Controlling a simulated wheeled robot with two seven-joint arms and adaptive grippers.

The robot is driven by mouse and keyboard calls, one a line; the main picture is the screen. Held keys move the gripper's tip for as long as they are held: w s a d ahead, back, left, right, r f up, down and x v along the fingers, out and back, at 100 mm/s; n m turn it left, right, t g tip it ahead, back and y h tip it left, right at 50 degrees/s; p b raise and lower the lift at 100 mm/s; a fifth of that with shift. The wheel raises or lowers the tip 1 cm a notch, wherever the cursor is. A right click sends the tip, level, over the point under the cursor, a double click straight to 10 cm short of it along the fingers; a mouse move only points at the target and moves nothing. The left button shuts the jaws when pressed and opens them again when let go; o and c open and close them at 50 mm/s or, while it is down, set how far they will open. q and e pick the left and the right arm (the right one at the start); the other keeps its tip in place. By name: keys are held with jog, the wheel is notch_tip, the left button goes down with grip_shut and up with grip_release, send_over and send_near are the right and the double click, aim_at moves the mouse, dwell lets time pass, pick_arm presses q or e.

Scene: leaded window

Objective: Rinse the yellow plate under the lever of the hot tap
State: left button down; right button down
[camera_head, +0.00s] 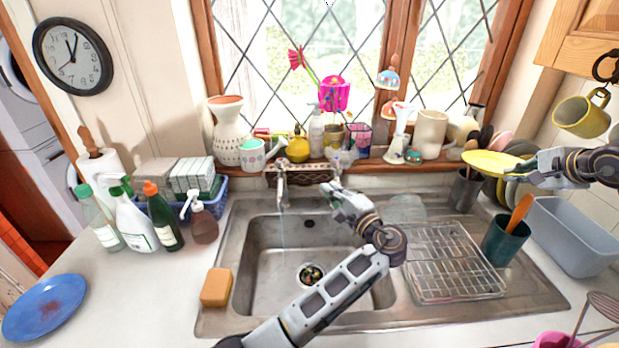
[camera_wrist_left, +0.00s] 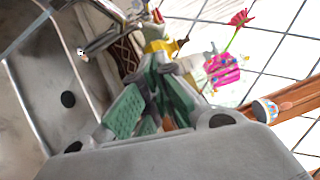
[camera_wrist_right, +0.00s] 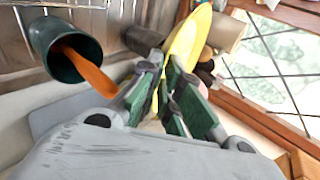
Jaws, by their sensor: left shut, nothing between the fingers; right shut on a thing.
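The yellow plate (camera_head: 490,160) is held up above the draining side at the right. My right gripper (camera_head: 543,165) is shut on its rim; the plate also shows between the fingers in the right wrist view (camera_wrist_right: 188,42). A metal tap (camera_head: 281,183) stands at the back of the sink (camera_head: 270,262), with a thin stream of water falling from it. More tap metal (camera_head: 336,162) shows to its right; I cannot tell which lever is hot. My left gripper (camera_head: 328,190) is shut and empty over the back of the sink, close to the taps; tap metal also shows in the left wrist view (camera_wrist_left: 103,40).
A wire rack (camera_head: 450,265) and a dark green pot (camera_head: 505,243) stand right of the sink. Bottles (camera_head: 135,220) and a sponge (camera_head: 216,287) are at the left. A blue plate (camera_head: 45,307) with a brown stain lies far left. Ornaments crowd the sill.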

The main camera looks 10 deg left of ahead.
aim_at(284, 168)
pick_arm(q)
jog(key=w+a+r, duration=0.1)
jog(key=w+a, duration=0.5)
jog(key=a, duration=0.4)
jog(key=shift+p, duration=0.45)
dwell(0.3)
jog(key=shift+s+r, duration=0.1)
dwell(0.4)
